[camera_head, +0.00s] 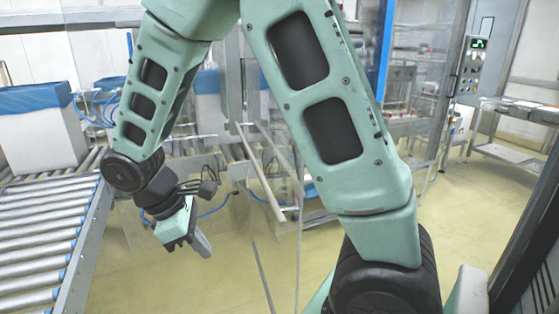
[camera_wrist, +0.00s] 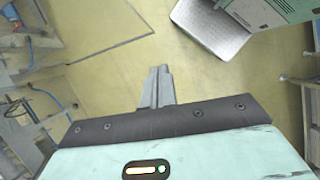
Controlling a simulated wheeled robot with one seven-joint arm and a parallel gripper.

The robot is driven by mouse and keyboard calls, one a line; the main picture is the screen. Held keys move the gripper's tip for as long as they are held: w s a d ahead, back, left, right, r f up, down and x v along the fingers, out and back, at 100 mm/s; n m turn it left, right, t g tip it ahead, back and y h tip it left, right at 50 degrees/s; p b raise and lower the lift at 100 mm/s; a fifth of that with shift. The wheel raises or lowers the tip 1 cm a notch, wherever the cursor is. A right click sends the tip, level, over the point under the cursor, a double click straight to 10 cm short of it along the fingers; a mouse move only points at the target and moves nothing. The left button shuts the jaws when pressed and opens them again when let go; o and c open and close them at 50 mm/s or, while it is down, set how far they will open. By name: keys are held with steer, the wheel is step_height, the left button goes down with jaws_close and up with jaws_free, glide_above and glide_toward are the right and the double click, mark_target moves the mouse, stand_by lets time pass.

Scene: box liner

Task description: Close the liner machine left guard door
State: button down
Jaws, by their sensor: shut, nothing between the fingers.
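My gripper (camera_head: 204,250) is shut and empty, pointing down over the yellow floor left of centre in the head view. Its closed fingers also show in the wrist view (camera_wrist: 160,75), with bare floor beyond them. The liner machine (camera_head: 235,105) stands behind my arm, which hides much of it. A clear panel, seemingly a guard door, shows mainly by its thin dark edge (camera_head: 262,278) to the right of my gripper. A thin edge also crosses the floor in the wrist view (camera_wrist: 112,46). I cannot tell the door's handle or how far it stands open.
A roller conveyor (camera_head: 45,235) runs along the left, bearing a white box with a blue liner (camera_head: 40,130). A control post with a green display (camera_head: 472,70) and a metal table (camera_head: 520,108) stand at the right. Open floor lies between.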

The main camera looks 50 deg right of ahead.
steer(key=w+d+r+n+g+h+p, duration=0.1)
steer(key=w+d+r+h+p, duration=0.1)
steer(key=d+r+p, duration=0.45)
steer(key=w+d+r+g+h+p, duration=0.1)
steer(key=w+d+r+g+p, duration=0.15)
steer(key=d, duration=0.65)
steer(key=p, duration=0.5)
glide_toward(293, 195)
steer(key=shift+t, duration=0.35)
steer(key=x, duration=0.4)
steer(key=shift+s+a+f, duration=0.2)
steer(key=shift+s+f, duration=0.15)
steer(key=shift+s, duration=0.05)
steer(key=shift+s+d+f, duration=0.15)
steer(key=shift+s+d, duration=0.25)
steer(key=shift+d, duration=0.15)
